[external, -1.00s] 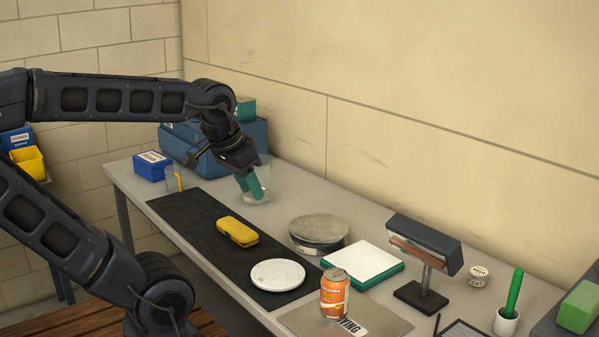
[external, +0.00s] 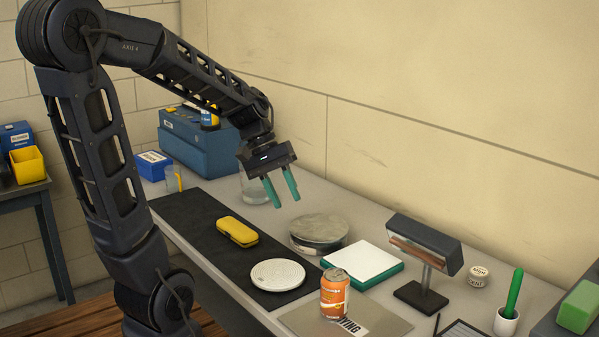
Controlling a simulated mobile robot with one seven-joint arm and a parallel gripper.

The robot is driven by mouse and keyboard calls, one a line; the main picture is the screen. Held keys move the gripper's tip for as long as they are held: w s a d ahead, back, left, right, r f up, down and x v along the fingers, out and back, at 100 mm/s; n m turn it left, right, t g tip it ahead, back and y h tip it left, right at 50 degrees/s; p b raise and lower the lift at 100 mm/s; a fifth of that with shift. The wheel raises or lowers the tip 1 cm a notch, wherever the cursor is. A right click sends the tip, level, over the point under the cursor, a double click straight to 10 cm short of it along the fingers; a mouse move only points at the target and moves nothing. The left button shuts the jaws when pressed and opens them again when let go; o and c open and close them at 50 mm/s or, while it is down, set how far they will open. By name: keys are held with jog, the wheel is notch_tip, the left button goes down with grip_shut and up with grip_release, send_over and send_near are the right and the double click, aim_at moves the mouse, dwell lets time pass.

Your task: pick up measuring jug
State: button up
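The measuring jug (external: 253,191) is a clear vessel standing on the bench toward the back, near the wall. It is partly hidden behind my gripper. My gripper (external: 283,200) is open, with two green fingers apart and nothing between them. In the picture it is in front of and to the right of the jug, raised above the bench and pointing down. The gap between fingers and jug is hard to judge from this one view.
Blue cases (external: 200,140) and a blue box (external: 153,165) stand behind. A yellow case (external: 237,231) and white disc (external: 278,274) lie on a black mat (external: 190,222). A round metal tin (external: 319,231), white-topped pad (external: 362,262), orange can (external: 334,294) and lamp-like stand (external: 425,250) are nearby.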

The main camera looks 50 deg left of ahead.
jog(key=w+a+f+n+t+h, duration=0.2)
jog(key=w+a+f+n+h, duration=0.15)
jog(key=w+a+n, duration=0.35)
jog(key=n+t+y, duration=0.5)
jog(key=n+t, duration=0.9)
jog(key=n, duration=0.4)
send_near(258, 181)
jog(key=d, duration=0.1)
jog(key=d+f, duration=0.1)
jog(key=d, duration=0.2)
jog(key=shift+s+d+f, duration=0.15)
jog(key=shift+s+f, duration=0.05)
jog(key=shift+s, duration=0.1)
jog(key=x, duration=1.2)
jog(key=shift+c, duration=0.3)
grip_shut()
